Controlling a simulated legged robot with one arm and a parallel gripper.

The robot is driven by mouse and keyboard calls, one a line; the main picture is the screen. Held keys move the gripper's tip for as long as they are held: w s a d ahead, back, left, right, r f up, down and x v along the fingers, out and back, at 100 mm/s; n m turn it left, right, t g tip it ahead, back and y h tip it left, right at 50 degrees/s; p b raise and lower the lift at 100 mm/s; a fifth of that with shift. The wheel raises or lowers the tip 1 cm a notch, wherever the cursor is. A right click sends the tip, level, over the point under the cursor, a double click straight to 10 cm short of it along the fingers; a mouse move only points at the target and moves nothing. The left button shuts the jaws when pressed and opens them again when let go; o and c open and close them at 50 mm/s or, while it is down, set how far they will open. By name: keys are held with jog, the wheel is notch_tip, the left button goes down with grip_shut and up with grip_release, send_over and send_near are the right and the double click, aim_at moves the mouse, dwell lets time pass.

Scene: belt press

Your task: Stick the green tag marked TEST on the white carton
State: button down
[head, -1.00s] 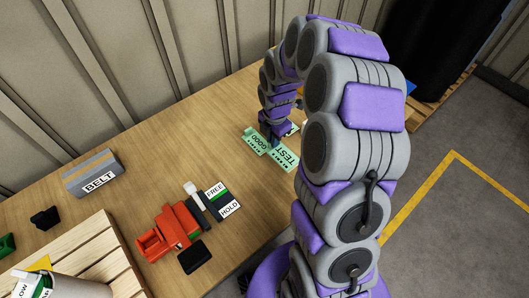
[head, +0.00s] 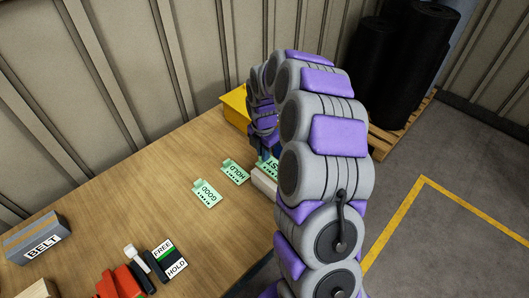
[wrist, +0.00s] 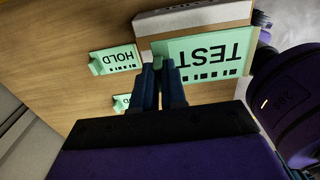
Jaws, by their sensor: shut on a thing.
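My gripper (wrist: 161,68) is shut on the green TEST tag (wrist: 205,55), gripping it at its small tab. The tag's lettering appears upside down in the wrist view. In the head view only part of the TEST tag (head: 267,168) shows beside my arm, which mostly hides the gripper. The white carton (head: 263,182) sits low on the table, partly behind my arm. In the wrist view a pale edge of the carton (wrist: 190,17) lies just beyond the tag. I cannot tell whether the tag touches it.
Green HOLD (head: 235,172) and GOOD (head: 206,193) tags lie on the table left of the carton. A yellow object (head: 235,105) stands behind my gripper. A BELT box (head: 37,240) and a FREE/HOLD sign (head: 170,257) are further left. The table's middle is clear.

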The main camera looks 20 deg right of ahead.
aim_at(265, 163)
jog(key=shift+d+p, duration=0.3)
jog(key=shift+d+f, duration=0.2)
jog(key=shift+d, duration=0.1)
jog(key=shift+d+f, duration=0.3)
jog(key=shift+f, duration=0.4)
jog(key=shift+a+f, duration=0.35)
jog(key=shift+f, duration=0.35)
jog(key=shift+a+f, duration=0.35)
jog(key=shift+f, duration=0.9)
jog(key=shift+d+f, duration=0.25)
jog(key=shift+d, duration=0.3)
jog(key=shift+a, duration=0.45)
jog(key=shift+d+f, duration=0.2)
jog(key=shift+d, duration=0.15)
